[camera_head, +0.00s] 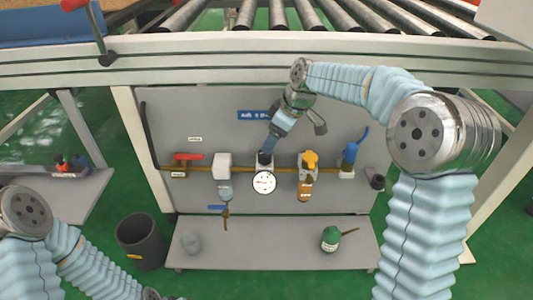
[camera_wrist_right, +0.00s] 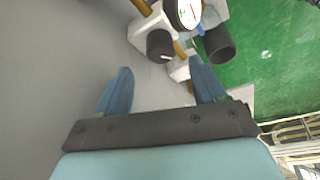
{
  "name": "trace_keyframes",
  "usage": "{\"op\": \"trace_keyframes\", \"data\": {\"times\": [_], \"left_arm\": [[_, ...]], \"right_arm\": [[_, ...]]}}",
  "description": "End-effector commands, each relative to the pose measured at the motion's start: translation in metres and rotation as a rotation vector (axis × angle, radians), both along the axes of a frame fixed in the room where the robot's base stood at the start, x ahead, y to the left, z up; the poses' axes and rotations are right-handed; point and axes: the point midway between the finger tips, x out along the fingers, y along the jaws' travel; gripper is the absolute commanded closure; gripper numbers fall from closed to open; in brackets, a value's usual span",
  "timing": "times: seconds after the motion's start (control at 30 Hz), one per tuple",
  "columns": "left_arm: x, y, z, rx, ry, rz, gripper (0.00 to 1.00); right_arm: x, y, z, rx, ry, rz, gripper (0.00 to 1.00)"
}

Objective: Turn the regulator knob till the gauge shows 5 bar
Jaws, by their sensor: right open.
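The pressure gauge (camera_head: 264,182) is a round white dial with a red needle on the grey panel; its figures are too small to read. The wrist view cuts it off at the top edge (camera_wrist_right: 185,12). The black regulator knob (camera_head: 265,159) sits just above the gauge in the head view. In the wrist view the knob (camera_wrist_right: 160,46), with a small white mark, shows beyond my fingertips, roughly between their lines. My right gripper (camera_head: 268,145) is open, its blue fingers (camera_wrist_right: 162,75) apart and not around the knob. My left gripper is out of view; only its arm shows.
The pipe carries a red-handled valve (camera_head: 188,157), a yellow-topped unit (camera_head: 309,161) and a blue-handled valve (camera_head: 350,152). A shelf (camera_head: 270,252) below holds a green can (camera_head: 331,239). A dark bin (camera_head: 141,241) stands left. A roller conveyor (camera_head: 310,16) runs above.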

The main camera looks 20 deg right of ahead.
Motion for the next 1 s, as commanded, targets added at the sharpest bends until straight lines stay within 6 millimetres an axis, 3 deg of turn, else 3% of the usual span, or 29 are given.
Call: {"op": "trace_keyframes", "data": {"times": [0.1, 0.3, 0.7, 1.0], "left_arm": [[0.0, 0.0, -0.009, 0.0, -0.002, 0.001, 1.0], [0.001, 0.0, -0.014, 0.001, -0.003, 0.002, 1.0], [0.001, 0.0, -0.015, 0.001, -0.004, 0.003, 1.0], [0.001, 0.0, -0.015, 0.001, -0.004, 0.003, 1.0]], "right_arm": [[0.006, 0.008, -0.028, -0.001, 0.002, 0.003, 0.3], [0.014, 0.016, -0.053, 0.001, 0.001, 0.0, 0.3], [0.016, 0.019, -0.061, 0.001, -0.001, 0.0, 0.3], [0.016, 0.019, -0.06, 0.001, -0.001, 0.0, 0.76]]}}
